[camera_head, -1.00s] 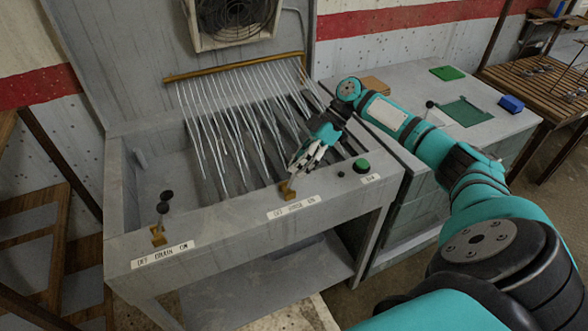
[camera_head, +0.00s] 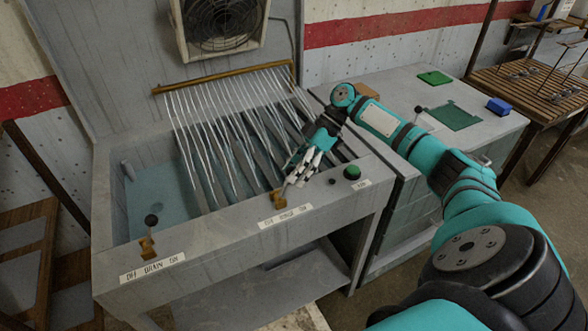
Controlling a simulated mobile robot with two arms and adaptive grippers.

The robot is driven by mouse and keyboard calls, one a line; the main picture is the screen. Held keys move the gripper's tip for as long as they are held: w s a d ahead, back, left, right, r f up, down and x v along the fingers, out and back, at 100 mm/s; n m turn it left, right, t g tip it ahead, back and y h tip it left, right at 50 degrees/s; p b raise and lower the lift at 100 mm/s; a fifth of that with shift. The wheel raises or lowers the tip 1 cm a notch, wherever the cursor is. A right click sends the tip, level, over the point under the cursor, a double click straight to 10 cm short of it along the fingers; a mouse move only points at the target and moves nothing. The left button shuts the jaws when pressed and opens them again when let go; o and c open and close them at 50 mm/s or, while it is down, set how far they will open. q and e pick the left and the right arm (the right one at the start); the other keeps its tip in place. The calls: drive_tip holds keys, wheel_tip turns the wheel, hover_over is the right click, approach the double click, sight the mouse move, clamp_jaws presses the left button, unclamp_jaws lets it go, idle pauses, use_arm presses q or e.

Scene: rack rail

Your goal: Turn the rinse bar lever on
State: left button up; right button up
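The rinse bar (camera_head: 222,77) is a brass-coloured pipe along the back of the grey sink. Streams of water fall from it into the basin. The rinse lever's brass bracket (camera_head: 278,197) sits on the front rim above the label "OFF RINSE ON" (camera_head: 286,215). My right gripper (camera_head: 295,177) is low over the rim, right at this bracket, and hides most of the lever. I cannot tell whether its fingers are closed on the lever or how the lever is tilted. My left gripper is out of view.
The drain lever (camera_head: 150,228) with a black knob stands at the rim's left. A green button (camera_head: 352,172) and a small dark knob (camera_head: 332,181) are right of my gripper. Bluish water (camera_head: 165,195) covers the basin floor. A cabinet (camera_head: 470,85) stands to the right.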

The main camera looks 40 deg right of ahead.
drive_tip(key=shift+a, duration=0.25)
drive_tip(key=shift+r, duration=0.1)
drive_tip(key=w+v, duration=0.1)
drive_tip(key=v, duration=1.1)
drive_tip(key=shift+s, duration=0.45)
